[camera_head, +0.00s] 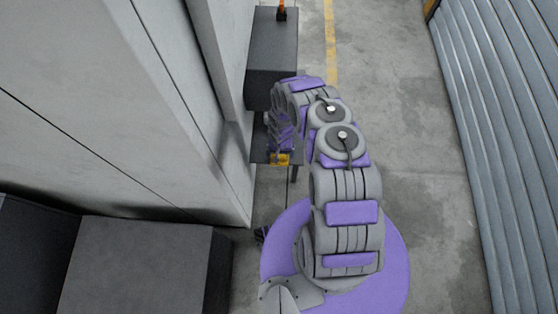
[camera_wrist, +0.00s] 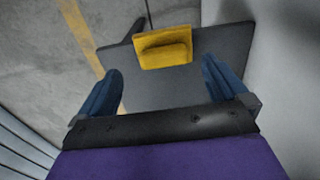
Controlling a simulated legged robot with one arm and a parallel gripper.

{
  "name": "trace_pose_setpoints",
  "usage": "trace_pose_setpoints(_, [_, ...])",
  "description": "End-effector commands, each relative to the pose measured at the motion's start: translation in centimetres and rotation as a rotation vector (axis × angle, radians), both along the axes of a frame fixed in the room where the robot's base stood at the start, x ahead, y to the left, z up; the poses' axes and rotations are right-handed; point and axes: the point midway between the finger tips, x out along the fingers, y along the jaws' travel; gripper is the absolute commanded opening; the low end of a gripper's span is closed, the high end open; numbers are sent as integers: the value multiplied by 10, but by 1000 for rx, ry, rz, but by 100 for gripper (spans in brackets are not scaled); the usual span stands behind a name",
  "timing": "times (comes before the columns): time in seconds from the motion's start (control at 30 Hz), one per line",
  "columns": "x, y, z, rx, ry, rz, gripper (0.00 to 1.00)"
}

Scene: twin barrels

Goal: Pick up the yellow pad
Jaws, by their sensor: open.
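The yellow pad (camera_wrist: 164,47) lies on a small dark table (camera_wrist: 144,95) in the wrist view, near the table's far edge. My gripper (camera_wrist: 158,75) is open, with its two blue fingers spread apart and nothing between them. The pad is beyond the fingertips, roughly centred between them, and appears apart from them. In the head view the pad (camera_head: 279,159) shows as a small yellow patch just below the end of my arm, on the table (camera_head: 259,148). My arm hides part of the table there, and the fingers are hard to make out.
A dark box (camera_head: 272,60) stands behind the table with an orange item (camera_head: 282,8) on it. A grey wall (camera_head: 130,100) runs close along the left. A ribbed metal wall (camera_head: 500,120) is on the right. Concrete floor (camera_head: 410,150) between is clear. A grey block (camera_head: 135,265) sits lower left.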

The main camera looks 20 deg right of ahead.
Motion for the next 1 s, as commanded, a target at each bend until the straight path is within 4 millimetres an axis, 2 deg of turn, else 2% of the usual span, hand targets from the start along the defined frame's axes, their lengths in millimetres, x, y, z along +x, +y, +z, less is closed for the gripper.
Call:
trace_pose_setpoints(0.23, [2, 1, -12, -1, -2, -1, 100])
trace_pose_setpoints(0.53, [6, 6, -52, 1, -3, -1, 100])
trace_pose_setpoints(0.83, [7, 6, -56, -1, -2, 0, 100])
trace_pose_setpoints(1.0, [7, 5, -56, -1, -2, -1, 84])
